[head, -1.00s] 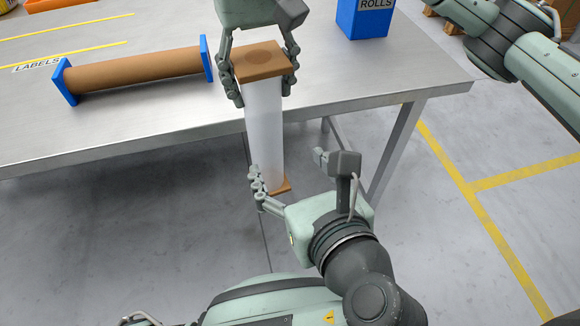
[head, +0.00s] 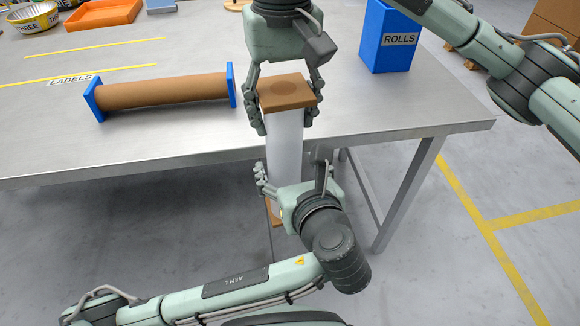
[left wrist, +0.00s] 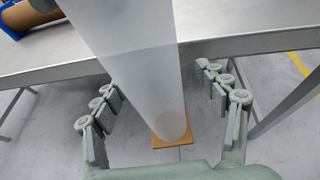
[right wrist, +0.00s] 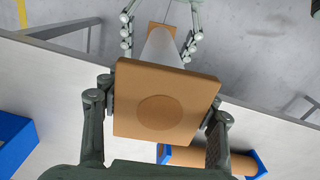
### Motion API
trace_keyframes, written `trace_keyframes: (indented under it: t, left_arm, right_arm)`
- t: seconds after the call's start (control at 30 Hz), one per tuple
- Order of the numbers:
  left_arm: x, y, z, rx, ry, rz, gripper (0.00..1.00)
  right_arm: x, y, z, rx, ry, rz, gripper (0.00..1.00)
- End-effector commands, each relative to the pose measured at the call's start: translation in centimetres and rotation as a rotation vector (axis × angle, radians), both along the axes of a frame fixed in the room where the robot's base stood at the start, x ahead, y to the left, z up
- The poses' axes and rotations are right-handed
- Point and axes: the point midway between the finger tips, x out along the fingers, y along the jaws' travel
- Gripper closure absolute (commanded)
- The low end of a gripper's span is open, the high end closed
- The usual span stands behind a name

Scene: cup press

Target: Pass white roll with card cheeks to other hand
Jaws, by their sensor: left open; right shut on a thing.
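The white roll (head: 285,150) with brown card cheeks hangs upright at the table's front edge. Its upper card cheek (head: 287,91) sits between the fingers of my right gripper (head: 285,105), which is shut on it. The roll also shows in the left wrist view (left wrist: 140,65), with its lower cheek (left wrist: 172,141) near the bottom. My left gripper (head: 290,182) is open, low on the roll, with its fingers on either side of the white film. In the left wrist view a gap shows between each finger and the roll.
A brown roll (head: 165,91) with blue end plates lies on the steel table (head: 400,105) beside the LABELS marking.

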Motion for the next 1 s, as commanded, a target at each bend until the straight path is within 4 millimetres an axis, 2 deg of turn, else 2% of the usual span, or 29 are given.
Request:
trace_keyframes:
  t: [0.07, 0.6, 0.63, 0.8, 1.0]
  left_arm:
    - [-0.01, 0.01, 0.03, 0.0, 0.0, 0.0, 0.29]
    - [-0.03, -0.1, 0.09, -0.001, -0.001, -0.003, 0.96]
    - [0.01, -0.12, 0.22, -0.003, -0.005, -0.003, 0.97]
    - [0.0, -0.09, 0.19, -0.002, -0.003, -0.002, 0.98]
    - [-0.01, -0.05, 0.16, -0.002, -0.003, -0.001, 0.98]
  right_arm:
    - [0.02, 0.01, 0.08, 0.001, -0.001, 0.0, 0.71]
    - [-0.05, 0.12, 0.07, 0.004, 0.001, 0.002, 0.71]
    - [-0.06, 0.13, 0.08, 0.004, 0.001, 0.003, 0.4]
    - [-0.05, 0.11, 0.05, 0.003, 0.001, 0.002, 0.18]
    - [-0.02, 0.05, 0.03, 0.001, 0.0, 0.001, 0.16]
